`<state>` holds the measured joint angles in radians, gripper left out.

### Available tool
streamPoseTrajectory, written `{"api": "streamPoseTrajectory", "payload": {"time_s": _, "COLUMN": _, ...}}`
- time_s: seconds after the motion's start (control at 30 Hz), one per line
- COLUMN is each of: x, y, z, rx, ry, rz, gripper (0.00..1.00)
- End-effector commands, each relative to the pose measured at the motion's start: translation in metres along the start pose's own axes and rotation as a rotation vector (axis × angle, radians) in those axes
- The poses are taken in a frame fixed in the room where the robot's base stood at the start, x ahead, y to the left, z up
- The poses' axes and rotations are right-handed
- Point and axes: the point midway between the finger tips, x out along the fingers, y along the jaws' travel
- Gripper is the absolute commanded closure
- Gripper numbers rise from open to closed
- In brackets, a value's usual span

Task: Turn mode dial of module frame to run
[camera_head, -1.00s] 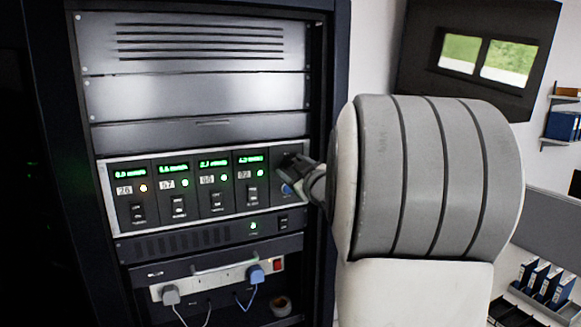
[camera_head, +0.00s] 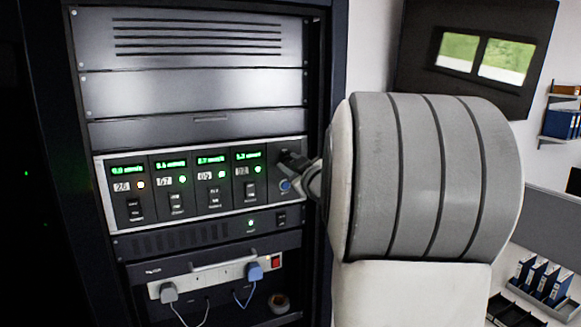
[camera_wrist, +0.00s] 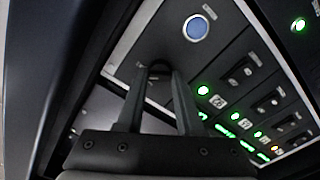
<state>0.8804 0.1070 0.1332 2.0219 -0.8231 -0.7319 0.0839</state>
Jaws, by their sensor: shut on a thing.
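The module frame (camera_head: 108,205) is a light-edged panel in the rack, with several dark modules, green displays and small lamps. Its rightmost section carries the mode dial (camera_wrist: 158,68), a dark knob seen in the wrist view. My gripper (camera_wrist: 157,80) has one finger on each side of the dial and is shut on it. In the head view my gripper (camera_head: 294,166) reaches that section from the right and hides the dial. The dial's markings and pointer are too dark to read. A round blue button (camera_wrist: 196,28) sits beside the dial; it also shows in the head view (camera_head: 285,186).
Below the frame are a dark unit with a green lamp (camera_head: 251,223) and a power strip (camera_head: 205,279) with plugs and cables. Blank panels (camera_head: 195,98) fill the rack above. The rack's right upright (camera_head: 334,60) stands close to my arm.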

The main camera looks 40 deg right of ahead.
Motion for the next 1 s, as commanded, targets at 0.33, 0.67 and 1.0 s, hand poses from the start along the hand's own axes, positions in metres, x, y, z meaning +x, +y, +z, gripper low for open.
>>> {"api": "streamPoseTrajectory", "payload": {"time_s": 0.33, "x": 0.0004, "y": -0.0042, "z": 0.0032, "rx": -0.249, "ry": 0.005, "rz": 0.002, "gripper": 1.0}}
{"api": "streamPoseTrajectory", "payload": {"time_s": 0.67, "x": 0.0004, "y": -0.0042, "z": 0.0024, "rx": -0.563, "ry": 0.005, "rz": 0.002, "gripper": 1.0}}
{"api": "streamPoseTrajectory", "payload": {"time_s": 1.0, "x": 0.0004, "y": -0.0035, "z": 0.0015, "rx": -0.835, "ry": 0.003, "rz": 0.002, "gripper": 1.0}}
